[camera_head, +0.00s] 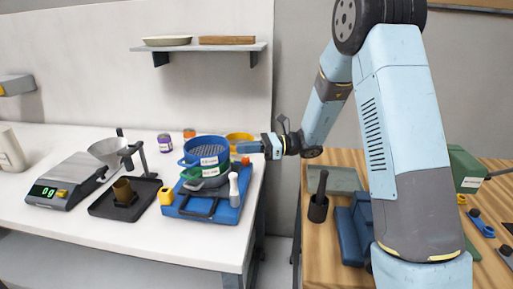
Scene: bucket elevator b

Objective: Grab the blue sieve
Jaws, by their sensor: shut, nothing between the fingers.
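The blue sieve (205,149) is a round blue ring with a grey mesh and a white label. It sits on top of a green sieve (206,170) in a stack on a blue tray-like base (225,211) on the white bench. My gripper (244,147) is to the right of the blue sieve, at about its height in the picture, and points left toward it. The gripper is shut and holds nothing. Whether it touches anything is too small to tell.
A yellow bowl (239,138) stands behind the gripper. A white bottle (233,190) stands on the base's right. A scale (70,180), a black tray (104,205) and small jars (165,143) are to the left. A shelf (205,48) hangs above. A wooden table (318,258) is right.

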